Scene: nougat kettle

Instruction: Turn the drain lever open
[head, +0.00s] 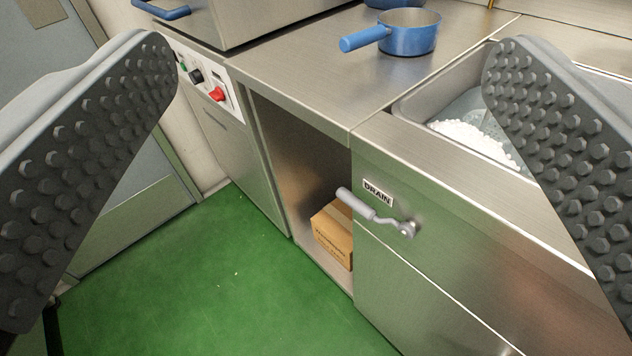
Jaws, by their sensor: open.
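The drain lever (370,208) is on the steel front panel below the sink, under a small "DRAIN" label (378,193). It has a grey grip that points left and slightly up, and a bent metal arm running to a pivot at its right end. My gripper (329,165) is open, its two grey studded fingers wide apart at the left and right of the picture. The lever shows between the fingers, farther away, and nothing is held. The sink (445,100) above the panel holds water and white foam, partly hidden by the right finger.
A blue saucepan (408,40) stands on the steel counter (300,75). A cardboard box (333,235) sits in the open cabinet bay left of the lever. A control panel with a red knob (217,94) is at upper left. The green floor (200,290) is clear.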

